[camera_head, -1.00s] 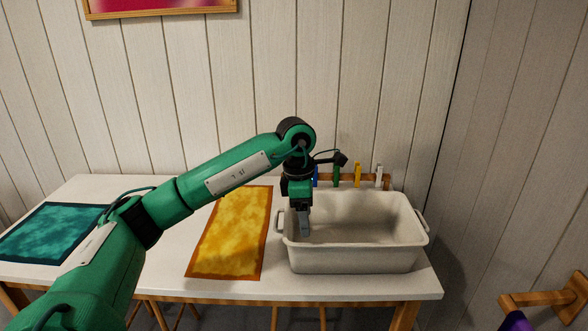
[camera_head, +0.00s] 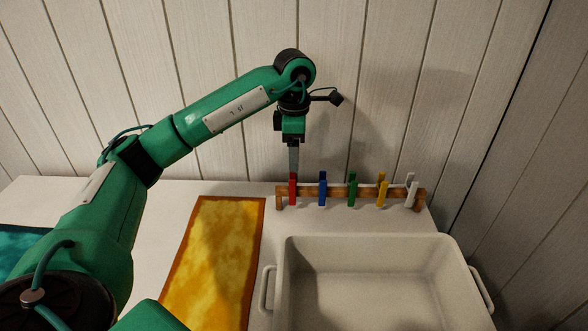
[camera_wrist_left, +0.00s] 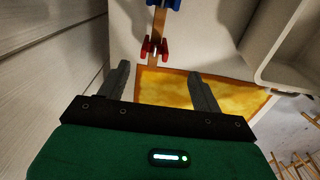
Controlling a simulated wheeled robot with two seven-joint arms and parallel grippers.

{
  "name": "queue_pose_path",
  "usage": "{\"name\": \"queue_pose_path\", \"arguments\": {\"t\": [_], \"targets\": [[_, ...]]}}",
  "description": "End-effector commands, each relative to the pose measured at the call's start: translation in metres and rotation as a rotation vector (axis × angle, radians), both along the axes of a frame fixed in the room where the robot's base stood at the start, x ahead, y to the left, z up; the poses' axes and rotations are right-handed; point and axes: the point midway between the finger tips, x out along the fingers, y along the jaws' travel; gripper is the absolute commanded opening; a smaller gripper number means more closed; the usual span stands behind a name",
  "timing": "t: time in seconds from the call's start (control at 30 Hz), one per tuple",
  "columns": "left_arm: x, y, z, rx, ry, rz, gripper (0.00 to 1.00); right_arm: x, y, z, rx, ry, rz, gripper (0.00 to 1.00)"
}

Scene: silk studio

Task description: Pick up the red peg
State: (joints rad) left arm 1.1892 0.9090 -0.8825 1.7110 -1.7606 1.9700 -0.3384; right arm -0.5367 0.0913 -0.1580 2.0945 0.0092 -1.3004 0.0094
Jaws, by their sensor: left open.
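The red peg (camera_head: 293,189) is clipped upright on the left end of a wooden rail at the back of the table. In the left wrist view the red peg (camera_wrist_left: 154,48) shows ahead of the fingers, near the top middle. My left gripper (camera_head: 294,172) points down just above the red peg in the head view. In the left wrist view my left gripper (camera_wrist_left: 160,82) has its two fingers wide apart, with nothing between them. Whether a finger touches the peg cannot be told. My right gripper is in neither view.
The wooden rail (camera_head: 337,192) also bears a blue peg (camera_head: 322,192), a green peg (camera_head: 352,190), a yellow peg (camera_head: 382,194) and a white peg (camera_head: 412,194). A pale basin (camera_head: 375,241) stands in front. A yellow cloth (camera_head: 212,250) lies to the left.

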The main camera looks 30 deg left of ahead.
Motion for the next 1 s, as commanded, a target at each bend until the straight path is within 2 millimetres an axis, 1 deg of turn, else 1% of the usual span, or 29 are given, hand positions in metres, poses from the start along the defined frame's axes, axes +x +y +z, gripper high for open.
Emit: {"name": "queue_pose_path", "arguments": {"t": [0.07,0.17,0.4,0.5,0.6,0.77,0.87,1.0], "targets": [[0.0,0.001,-0.001,0.003,0.001,0.001,0.66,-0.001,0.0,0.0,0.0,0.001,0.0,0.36],[-0.001,0.001,-0.012,0.005,0.004,0.001,0.66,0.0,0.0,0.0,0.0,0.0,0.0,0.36],[-0.001,0.001,-0.059,0.005,0.004,0.0,0.66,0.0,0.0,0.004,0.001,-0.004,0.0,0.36],[-0.001,0.001,-0.074,0.003,0.003,0.001,0.66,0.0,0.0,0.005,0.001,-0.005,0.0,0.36],[-0.001,0.001,-0.083,0.003,0.002,0.001,0.66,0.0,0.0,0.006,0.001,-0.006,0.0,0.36],[-0.001,0.002,-0.09,0.003,0.001,0.001,0.66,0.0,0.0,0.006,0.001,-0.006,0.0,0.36],[-0.001,0.003,-0.101,0.003,0.004,0.001,0.66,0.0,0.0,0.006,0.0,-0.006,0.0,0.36],[-0.001,0.005,-0.123,0.004,0.005,0.001,0.66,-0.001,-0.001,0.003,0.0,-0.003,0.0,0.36]]}}
